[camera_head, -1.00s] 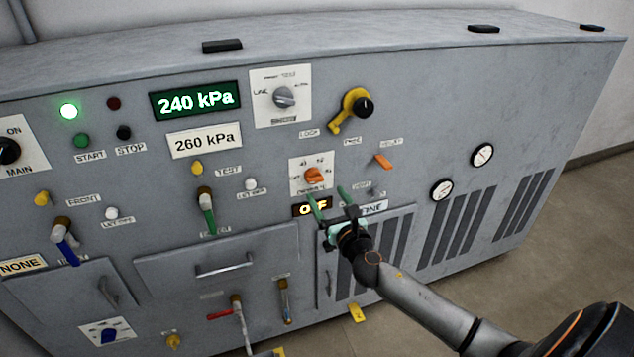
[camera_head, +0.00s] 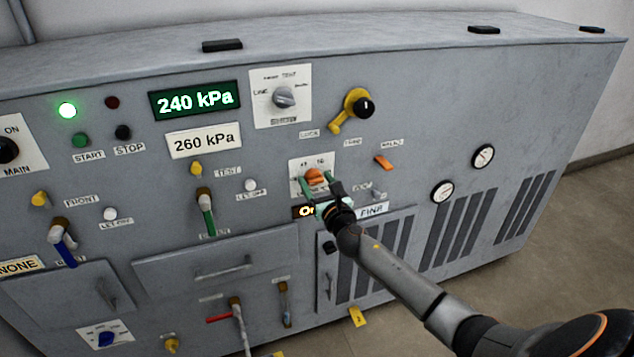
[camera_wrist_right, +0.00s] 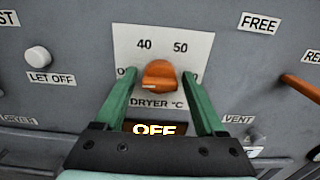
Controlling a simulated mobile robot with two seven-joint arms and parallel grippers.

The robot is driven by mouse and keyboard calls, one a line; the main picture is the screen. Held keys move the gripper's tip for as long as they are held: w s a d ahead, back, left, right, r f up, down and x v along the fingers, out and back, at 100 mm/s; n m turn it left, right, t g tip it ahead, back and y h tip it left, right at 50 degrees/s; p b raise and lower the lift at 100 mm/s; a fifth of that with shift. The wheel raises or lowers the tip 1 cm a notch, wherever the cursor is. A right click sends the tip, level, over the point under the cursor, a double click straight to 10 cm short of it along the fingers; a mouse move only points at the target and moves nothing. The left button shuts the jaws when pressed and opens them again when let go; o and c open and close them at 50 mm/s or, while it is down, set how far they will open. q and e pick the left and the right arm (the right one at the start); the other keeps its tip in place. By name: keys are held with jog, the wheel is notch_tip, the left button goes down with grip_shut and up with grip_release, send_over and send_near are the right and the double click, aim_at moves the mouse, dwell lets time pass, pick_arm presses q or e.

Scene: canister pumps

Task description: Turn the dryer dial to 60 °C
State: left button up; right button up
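The orange dryer dial (camera_head: 314,175) sits on a white plate on the grey panel. In the right wrist view the dial (camera_wrist_right: 159,75) has a pale mark at its left end, pointing left. The numbers 40 and 50 show above it; the plate's side markings are mostly hidden by my fingers. A small display (camera_wrist_right: 155,129) below reads OFF. My right gripper (camera_head: 322,181) is open, its green fingers reaching to either side of the dial. In the wrist view there is a gap between each finger and the dial. My left gripper is not in view.
An orange lever (camera_wrist_right: 302,88) lies right of the dial, and a white LET OFF button (camera_wrist_right: 37,57) lies left. Above are a grey selector knob (camera_head: 284,97) and a yellow handle with a black knob (camera_head: 352,108). A vented door (camera_head: 366,262) is below.

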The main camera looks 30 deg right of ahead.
grip_shut()
dwell(0.3)
